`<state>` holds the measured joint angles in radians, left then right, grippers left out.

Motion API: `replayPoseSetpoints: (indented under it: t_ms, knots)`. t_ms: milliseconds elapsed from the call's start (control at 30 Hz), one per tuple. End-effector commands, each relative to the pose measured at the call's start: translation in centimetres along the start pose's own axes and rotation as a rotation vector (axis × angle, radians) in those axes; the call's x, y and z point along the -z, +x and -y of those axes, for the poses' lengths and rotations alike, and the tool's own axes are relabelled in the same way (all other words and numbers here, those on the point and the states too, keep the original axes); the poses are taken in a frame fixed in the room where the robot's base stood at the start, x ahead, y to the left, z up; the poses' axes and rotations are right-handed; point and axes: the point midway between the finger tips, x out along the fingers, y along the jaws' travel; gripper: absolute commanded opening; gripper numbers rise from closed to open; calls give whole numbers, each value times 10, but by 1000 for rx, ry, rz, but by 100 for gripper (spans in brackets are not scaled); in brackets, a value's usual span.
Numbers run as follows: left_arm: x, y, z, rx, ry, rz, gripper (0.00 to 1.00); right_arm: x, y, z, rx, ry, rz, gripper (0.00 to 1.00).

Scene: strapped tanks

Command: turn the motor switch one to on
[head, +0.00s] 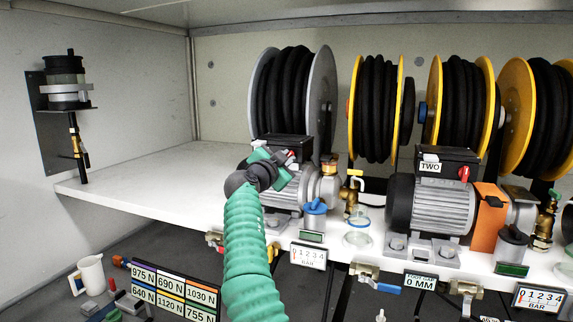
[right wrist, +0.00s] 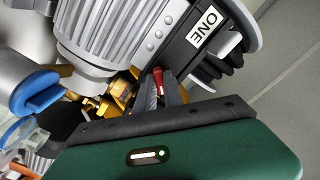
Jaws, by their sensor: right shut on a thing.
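Motor one (head: 285,198) stands on the white shelf, partly hidden behind my right arm. Its black box with the ONE label (right wrist: 204,28) shows in the right wrist view. The small red motor switch (right wrist: 158,80) sits at the edge of that box, at my right gripper's fingertips. In the head view a bit of red switch (head: 291,154) shows beside the gripper. My right gripper (head: 279,166) is shut on the switch; the fingers partly hide it, so its exact angle is unclear. My left gripper is not in view.
Motor two (head: 442,205), with its own red switch (head: 464,173), stands to the right. Hose reels (head: 290,90) line the back. Gauges (head: 308,256) and valves (head: 364,271) line the shelf's front edge. The shelf's left part (head: 150,195) is clear.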

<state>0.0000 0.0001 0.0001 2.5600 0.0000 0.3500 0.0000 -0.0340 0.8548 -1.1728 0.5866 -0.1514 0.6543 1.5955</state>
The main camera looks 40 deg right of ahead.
Motion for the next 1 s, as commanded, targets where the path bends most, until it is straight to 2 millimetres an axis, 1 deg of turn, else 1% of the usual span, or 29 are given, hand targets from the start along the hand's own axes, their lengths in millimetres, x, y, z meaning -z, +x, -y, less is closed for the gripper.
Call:
replayPoseSetpoints:
  t_ms: [33,600,800,1000]
  knots:
    - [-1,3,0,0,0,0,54,-4,0,-2,-4,41,3,0]
    - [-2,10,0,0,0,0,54,-4,1,-6,-11,572,2,0]
    - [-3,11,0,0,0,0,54,-6,1,-7,-13,720,3,0]
    - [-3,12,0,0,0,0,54,-7,1,-7,-15,820,3,0]
